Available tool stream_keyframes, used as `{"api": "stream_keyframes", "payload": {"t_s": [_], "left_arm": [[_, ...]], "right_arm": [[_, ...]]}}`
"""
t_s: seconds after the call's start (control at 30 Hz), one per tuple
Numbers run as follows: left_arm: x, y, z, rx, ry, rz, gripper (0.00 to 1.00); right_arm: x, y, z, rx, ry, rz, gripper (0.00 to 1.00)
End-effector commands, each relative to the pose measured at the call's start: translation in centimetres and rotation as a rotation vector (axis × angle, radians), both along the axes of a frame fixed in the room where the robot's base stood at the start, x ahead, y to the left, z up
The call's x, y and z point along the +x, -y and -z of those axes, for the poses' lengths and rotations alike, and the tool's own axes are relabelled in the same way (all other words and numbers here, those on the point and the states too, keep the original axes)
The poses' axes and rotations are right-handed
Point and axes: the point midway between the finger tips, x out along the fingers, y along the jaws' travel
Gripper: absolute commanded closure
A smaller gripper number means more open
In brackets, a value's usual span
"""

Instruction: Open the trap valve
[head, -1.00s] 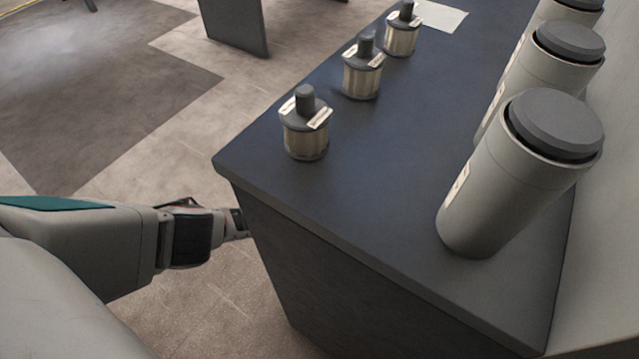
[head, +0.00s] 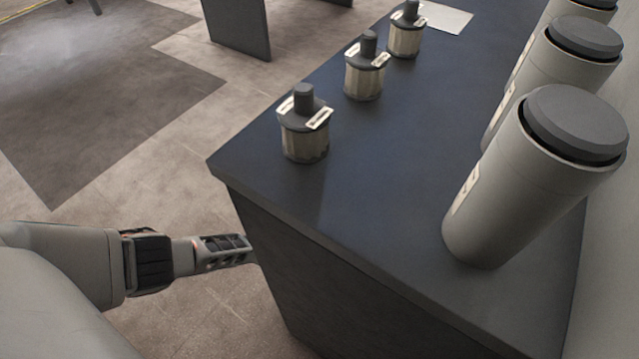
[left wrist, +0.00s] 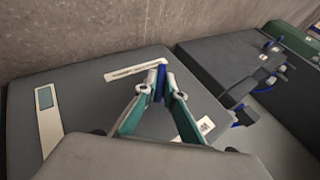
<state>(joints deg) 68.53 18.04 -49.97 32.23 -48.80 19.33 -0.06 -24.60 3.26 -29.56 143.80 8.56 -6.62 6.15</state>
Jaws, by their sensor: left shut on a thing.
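In the left wrist view my left gripper (left wrist: 160,92) has its teal fingers closed together on a narrow blue piece (left wrist: 161,76), which looks like a lever. The piece stands in front of a grey housing (left wrist: 85,95) with a white label strip. I cannot tell for certain that it is the trap valve's handle. The head view shows my left gripper (head: 225,251) low beside the dark bench's near left side, its fingertips hidden by the bench. My right gripper is in neither view.
On the dark bench (head: 400,190) stand three small ribbed canisters (head: 304,142) and large grey cylinders (head: 500,205) with dark lids. A similar grey unit (left wrist: 225,68) with blue parts is right in the wrist view, near a wall. Floor left of the bench is open.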

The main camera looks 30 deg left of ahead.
Motion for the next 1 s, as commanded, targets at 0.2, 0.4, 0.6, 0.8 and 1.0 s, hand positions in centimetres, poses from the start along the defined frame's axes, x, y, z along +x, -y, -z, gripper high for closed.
{"api": "stream_keyframes", "payload": {"t_s": [0.2,0.4,0.6,0.8,1.0], "left_arm": [[-0.36,0.59,0.29,-0.013,0.081,0.001,1.0],[0.12,0.14,0.08,-0.012,0.151,0.001,1.0],[0.14,0.03,0.05,-0.01,0.21,-0.001,1.0],[-0.02,0.16,0.02,-0.008,0.238,-0.003,1.0],[-0.06,0.16,0.01,-0.008,0.241,0.0,1.0]], "right_arm": [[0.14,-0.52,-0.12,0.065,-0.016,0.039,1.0],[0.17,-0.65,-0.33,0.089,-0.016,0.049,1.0],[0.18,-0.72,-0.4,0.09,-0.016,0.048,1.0],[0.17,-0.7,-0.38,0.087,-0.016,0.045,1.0],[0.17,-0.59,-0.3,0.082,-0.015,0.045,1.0]]}}
